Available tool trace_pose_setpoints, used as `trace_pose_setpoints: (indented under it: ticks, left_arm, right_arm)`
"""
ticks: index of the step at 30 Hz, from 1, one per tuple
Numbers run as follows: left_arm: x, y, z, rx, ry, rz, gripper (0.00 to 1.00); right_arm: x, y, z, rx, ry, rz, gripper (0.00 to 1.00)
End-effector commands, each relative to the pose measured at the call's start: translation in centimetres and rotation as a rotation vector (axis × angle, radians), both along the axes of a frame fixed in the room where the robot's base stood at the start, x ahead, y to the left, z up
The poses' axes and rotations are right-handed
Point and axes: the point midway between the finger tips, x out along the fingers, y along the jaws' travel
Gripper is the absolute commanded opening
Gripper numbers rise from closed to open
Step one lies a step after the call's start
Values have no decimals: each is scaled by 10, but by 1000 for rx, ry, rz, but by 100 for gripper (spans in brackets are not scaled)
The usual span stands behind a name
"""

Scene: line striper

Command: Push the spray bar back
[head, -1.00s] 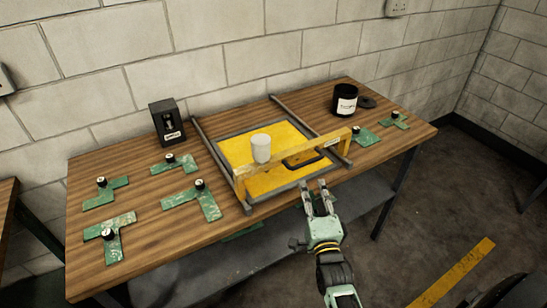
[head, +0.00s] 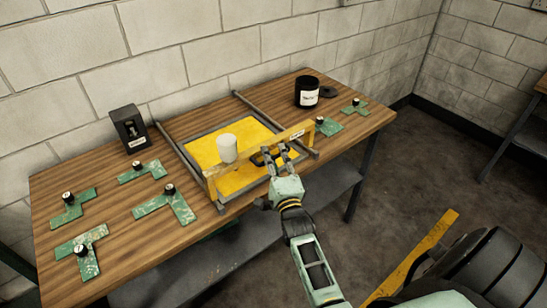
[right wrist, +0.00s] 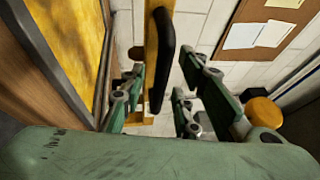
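The spray bar (head: 222,178) is a yellow beam lying across two grey rails near the front of the table, over a yellow panel (head: 236,182). A black handle (right wrist: 164,50) is on its front face, and a white cylinder (head: 227,148) stands at its left part. My right gripper (head: 276,151) is at the front of the bar, by the handle. In the right wrist view its fingers are apart, with the bar and handle between them in the picture. I cannot tell whether they touch. My left gripper is out of view.
Green T- and L-shaped plates with black knobs, such as one by the left edge (head: 82,258), lie on the wooden table (head: 120,220). A black box (head: 130,128) and a black labelled pot (head: 307,92) stand at the back. Rails (head: 262,111) run behind the bar.

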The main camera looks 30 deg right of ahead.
Motion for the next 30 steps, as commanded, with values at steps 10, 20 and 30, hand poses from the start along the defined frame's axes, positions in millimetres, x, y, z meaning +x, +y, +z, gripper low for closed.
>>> trace_pose_setpoints:
  ticks: [10, 20, 30]
  left_arm:
    - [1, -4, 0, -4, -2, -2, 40]
    - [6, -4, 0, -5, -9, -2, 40]
    - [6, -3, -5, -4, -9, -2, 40]
  right_arm:
    - [0, 0, 0, 0, 0, 0, 2]
    - [0, 1, -1, 2, 2, 0, 0]
    - [6, 1, -3, 4, 1, 1, 0]
